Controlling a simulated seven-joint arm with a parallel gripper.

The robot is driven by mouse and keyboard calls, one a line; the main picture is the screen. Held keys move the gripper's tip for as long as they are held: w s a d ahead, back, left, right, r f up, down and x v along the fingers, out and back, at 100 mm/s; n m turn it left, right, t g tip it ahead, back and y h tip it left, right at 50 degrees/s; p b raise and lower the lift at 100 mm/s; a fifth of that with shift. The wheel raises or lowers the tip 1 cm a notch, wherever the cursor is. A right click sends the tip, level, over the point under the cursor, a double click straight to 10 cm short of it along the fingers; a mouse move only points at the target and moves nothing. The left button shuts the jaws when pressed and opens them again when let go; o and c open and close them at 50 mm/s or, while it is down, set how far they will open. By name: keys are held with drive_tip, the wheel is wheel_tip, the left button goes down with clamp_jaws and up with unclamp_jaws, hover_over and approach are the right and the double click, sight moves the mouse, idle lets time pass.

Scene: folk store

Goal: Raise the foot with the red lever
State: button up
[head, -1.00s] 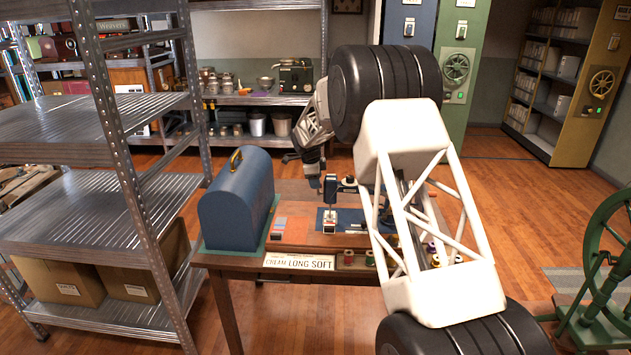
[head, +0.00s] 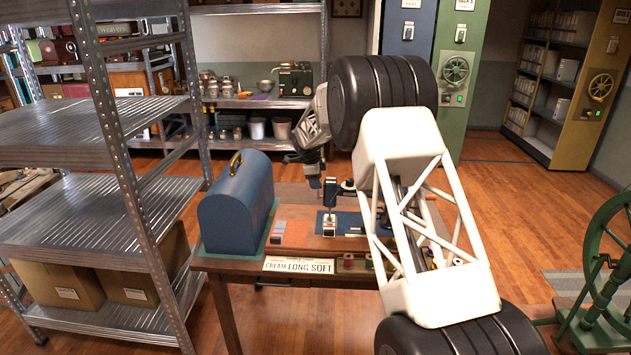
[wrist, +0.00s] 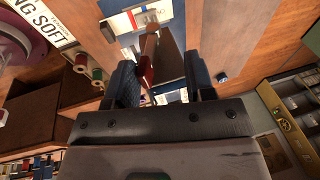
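A small dark sewing machine (head: 330,196) stands on the wooden table, its right part hidden behind my arm. Its foot is too small to make out in the head view. My gripper (head: 314,181) is just to the left of and above the machine's head. In the wrist view my gripper (wrist: 160,82) is open, with its two dark fingers apart. A red lever (wrist: 146,72) shows between the fingers, closer to the left finger. I cannot tell whether either finger touches it.
A blue domed case (head: 236,205) stands at the table's left end. A sign reading "CREAM LONG SOFT" (head: 298,266) and thread spools (head: 348,262) are at the front edge. A metal shelf (head: 95,215) stands left; a green spinning wheel (head: 600,262) stands right.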

drive_tip(key=shift+w, duration=0.8)
drive_tip(key=shift+w+f, duration=0.1)
drive_tip(key=shift+f, duration=0.05)
drive_tip(key=shift+w+f, duration=0.4)
drive_tip(key=shift+w, duration=0.25)
drive_tip(key=shift+r, duration=0.1)
idle(0.4)
drive_tip(key=shift+w, duration=0.25)
drive_tip(key=shift+w+f, duration=0.25)
drive_tip(key=shift+w, duration=0.25)
